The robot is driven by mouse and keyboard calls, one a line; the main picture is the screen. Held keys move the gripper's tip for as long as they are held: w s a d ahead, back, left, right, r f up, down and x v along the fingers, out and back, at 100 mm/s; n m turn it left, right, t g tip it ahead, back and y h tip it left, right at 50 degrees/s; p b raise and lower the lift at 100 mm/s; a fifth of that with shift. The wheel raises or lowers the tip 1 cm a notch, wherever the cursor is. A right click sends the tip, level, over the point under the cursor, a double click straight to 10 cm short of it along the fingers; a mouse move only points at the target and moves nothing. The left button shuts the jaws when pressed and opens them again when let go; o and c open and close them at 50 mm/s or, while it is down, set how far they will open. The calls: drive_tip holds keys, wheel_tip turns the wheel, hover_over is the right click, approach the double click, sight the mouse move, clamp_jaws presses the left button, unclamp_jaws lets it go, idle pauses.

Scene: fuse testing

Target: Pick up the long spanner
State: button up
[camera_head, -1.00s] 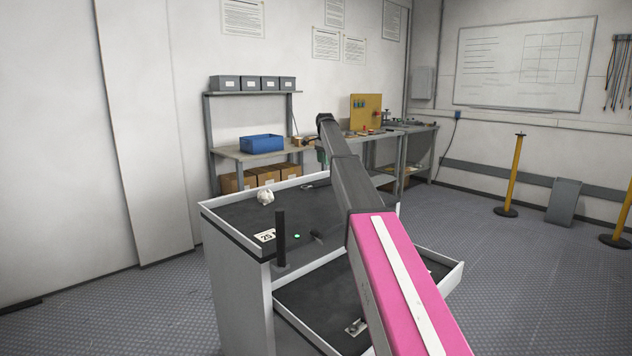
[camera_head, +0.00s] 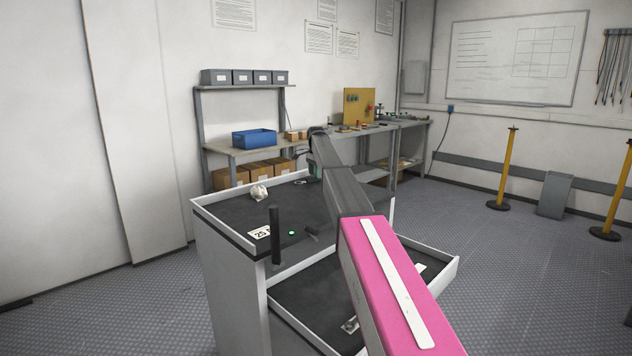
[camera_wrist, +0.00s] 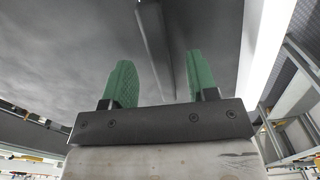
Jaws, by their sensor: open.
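No long spanner can be made out for certain in the head view; my arm covers part of the cart. In the wrist view, a long dark bar (camera_wrist: 154,45) lies beyond my fingers against a dark grey surface, and I cannot tell what it is. My gripper (camera_wrist: 160,82) has two green fingers set wide apart with nothing held between them. In the head view only a bit of green shows at the arm's far end, over the back of the cart's dark top tray (camera_head: 228,207).
A lower tray (camera_head: 300,300) sticks out under my arm. A blue bin (camera_head: 254,139) stands on the bench behind.

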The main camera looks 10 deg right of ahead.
wheel_tip(320, 180, down, 2)
drive_tip(key=shift+f, duration=0.1)
clamp_jaws()
